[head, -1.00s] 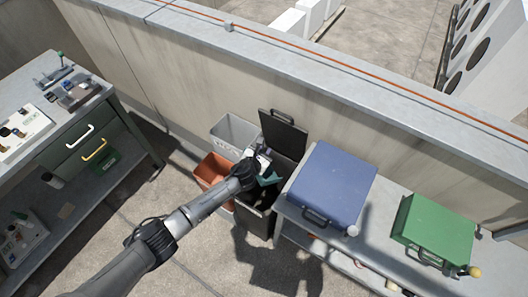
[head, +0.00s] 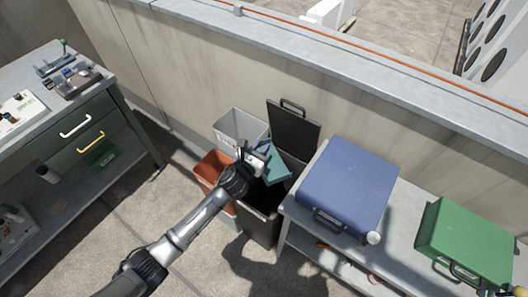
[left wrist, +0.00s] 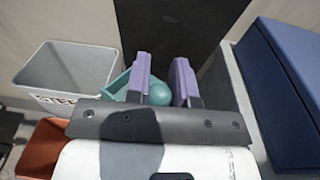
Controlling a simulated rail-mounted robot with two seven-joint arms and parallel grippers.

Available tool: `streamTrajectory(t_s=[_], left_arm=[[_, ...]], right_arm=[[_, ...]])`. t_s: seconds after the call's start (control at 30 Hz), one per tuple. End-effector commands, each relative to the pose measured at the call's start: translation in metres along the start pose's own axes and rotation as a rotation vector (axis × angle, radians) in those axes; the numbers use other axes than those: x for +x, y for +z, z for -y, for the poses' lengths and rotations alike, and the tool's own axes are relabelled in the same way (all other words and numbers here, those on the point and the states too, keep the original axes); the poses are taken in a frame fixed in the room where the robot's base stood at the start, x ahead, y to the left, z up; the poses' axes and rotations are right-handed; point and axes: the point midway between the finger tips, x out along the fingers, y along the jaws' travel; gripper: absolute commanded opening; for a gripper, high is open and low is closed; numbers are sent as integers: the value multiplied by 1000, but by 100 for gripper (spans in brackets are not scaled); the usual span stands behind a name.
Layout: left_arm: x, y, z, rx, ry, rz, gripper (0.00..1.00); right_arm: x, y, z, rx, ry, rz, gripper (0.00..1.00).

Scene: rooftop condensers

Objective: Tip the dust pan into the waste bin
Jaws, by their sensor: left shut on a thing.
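The teal dust pan (head: 278,165) is held by my left gripper (head: 262,150) above the open mouth of the dark waste bin (head: 259,217). In the left wrist view, the purple fingers (left wrist: 162,72) of my left gripper stand on either side of a rounded teal part of the dust pan (left wrist: 159,93). The pan looks tilted, but I cannot tell how steeply or whether anything lies in it. The bin's black lid (head: 293,127) stands open behind it. The bin's inside is mostly dark. My right gripper is not in view.
A grey bin (head: 240,123) and an orange bin (head: 211,170) stand left of the waste bin. A blue case (head: 347,183) and a green case (head: 465,240) sit on the right bench. A wall runs behind; a drawer workbench (head: 88,140) stands left.

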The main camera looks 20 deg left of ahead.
Motion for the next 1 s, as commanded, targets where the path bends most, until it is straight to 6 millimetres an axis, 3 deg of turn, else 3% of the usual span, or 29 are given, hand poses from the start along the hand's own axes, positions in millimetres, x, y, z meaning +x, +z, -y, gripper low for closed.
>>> streamTrajectory(t_s=[0.03, 0.17, 0.23, 0.43, 1.0], left_arm=[[-1, -6, 0, -13, -1, 17, 0], [-5, -6, -3, -40, 0, 58, 0], [-6, 13, -4, -41, 0, 66, 0], [-7, 29, -5, -39, -1, 62, 0], [-8, 40, -5, -40, 0, 61, 0]], right_arm=[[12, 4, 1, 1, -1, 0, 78], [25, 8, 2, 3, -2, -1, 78], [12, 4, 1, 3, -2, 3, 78], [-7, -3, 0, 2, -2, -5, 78], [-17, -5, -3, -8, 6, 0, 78]])
